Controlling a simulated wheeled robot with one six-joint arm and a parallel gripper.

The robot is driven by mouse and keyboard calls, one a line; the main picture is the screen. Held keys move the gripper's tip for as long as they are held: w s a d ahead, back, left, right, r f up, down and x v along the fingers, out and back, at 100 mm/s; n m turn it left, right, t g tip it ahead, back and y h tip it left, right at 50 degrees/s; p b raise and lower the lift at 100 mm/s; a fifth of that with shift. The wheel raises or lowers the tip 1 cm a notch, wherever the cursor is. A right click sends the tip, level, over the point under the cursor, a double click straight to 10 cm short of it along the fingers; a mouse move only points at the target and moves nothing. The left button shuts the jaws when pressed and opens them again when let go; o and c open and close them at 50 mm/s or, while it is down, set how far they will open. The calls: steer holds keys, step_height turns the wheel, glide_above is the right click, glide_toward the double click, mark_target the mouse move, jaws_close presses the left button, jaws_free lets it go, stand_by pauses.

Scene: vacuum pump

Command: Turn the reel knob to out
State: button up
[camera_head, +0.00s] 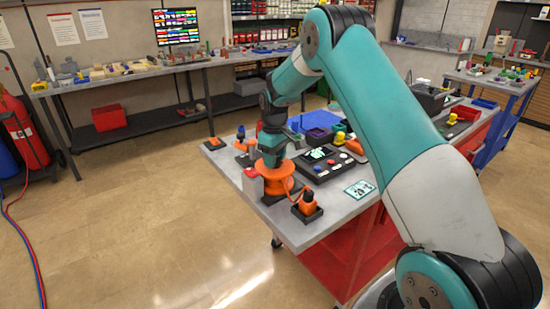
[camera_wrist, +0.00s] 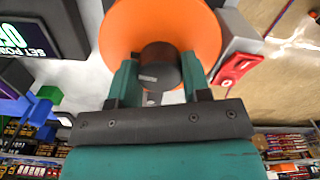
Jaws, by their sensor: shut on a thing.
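The orange reel (camera_head: 280,182) stands at the near left corner of the bench top; it fills the top middle of the wrist view (camera_wrist: 165,20). Its dark round knob (camera_wrist: 161,62) with a small pale mark sits at the reel's centre. My gripper (camera_wrist: 160,72) has its two teal fingers on either side of the knob and is shut on it. In the head view my gripper (camera_head: 271,158) comes down on the reel from above and hides the knob. Any label for out cannot be read.
A red switch on a grey box (camera_wrist: 236,68) is close beside my right finger in the wrist view. On the bench are a black control panel (camera_head: 330,163), a small orange and black part (camera_head: 307,206) and a display card (camera_head: 359,188).

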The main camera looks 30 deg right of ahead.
steer(key=n, duration=0.4)
steer(key=shift+w+r+n, duration=0.1)
steer(key=shift+n, duration=0.2)
steer(key=n, duration=1.4)
steer(key=shift+n, duration=0.4)
steer(key=o, duration=0.9)
step_height(320, 180, up, 17)
steer(key=b, duration=0.2)
steer(key=shift+r+b, duration=0.2)
steer(key=shift+b, duration=0.15)
